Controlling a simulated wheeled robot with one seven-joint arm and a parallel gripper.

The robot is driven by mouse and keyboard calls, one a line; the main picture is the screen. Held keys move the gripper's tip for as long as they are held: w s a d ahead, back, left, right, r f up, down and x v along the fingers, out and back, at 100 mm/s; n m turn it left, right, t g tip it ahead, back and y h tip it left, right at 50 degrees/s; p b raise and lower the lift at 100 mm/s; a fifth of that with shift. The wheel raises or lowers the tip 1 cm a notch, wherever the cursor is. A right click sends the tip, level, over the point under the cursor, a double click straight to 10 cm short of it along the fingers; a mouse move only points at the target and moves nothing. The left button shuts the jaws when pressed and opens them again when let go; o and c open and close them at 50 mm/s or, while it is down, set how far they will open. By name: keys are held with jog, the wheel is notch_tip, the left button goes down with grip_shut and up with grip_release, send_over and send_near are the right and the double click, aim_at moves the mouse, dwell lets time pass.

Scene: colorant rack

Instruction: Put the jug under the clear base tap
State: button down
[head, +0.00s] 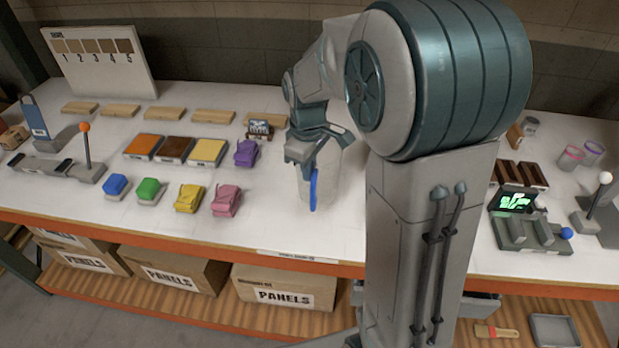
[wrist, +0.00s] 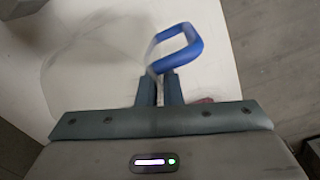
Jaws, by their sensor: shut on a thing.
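The jug (head: 326,172) is a pale translucent vessel with a blue handle (head: 314,190). It is at the middle of the white bench, partly hidden by my arm. My gripper (head: 304,160) is at the jug's handle side. In the wrist view, the fingers of my gripper (wrist: 160,88) are close together at the near end of the blue handle (wrist: 181,48), shut on the jug. The clear jug body (wrist: 92,62) shows faintly at the left. Whether the jug touches the bench is unclear. I cannot pick out the clear base tap; my arm hides part of the bench.
An orange-knobbed lever (head: 86,146) is further left. At the right are a device with a green screen (head: 517,202) and a white-knobbed lever (head: 600,195).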

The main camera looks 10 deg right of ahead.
jog(key=shift+f+p, duration=0.4)
jog(key=shift+f, duration=1.75)
jog(key=c, duration=1.6)
grip_release()
jog(key=shift+s, duration=0.1)
notch_tip(320, 180, up, 12)
jog(key=b, duration=0.1)
jog(key=s+m+t, duration=0.3)
jog(key=s+m, duration=0.5)
jog(key=s, duration=0.9)
jog(key=shift+s+d+f, duration=0.2)
jog(key=shift+d+f, duration=0.1)
jog(key=shift+d, duration=0.1)
jog(key=shift+s+d+f+m, duration=0.15)
jog(key=shift+s+f+m, duration=0.15)
jog(key=shift+s+m, duration=0.15)
jog(key=shift+c, duration=0.9)
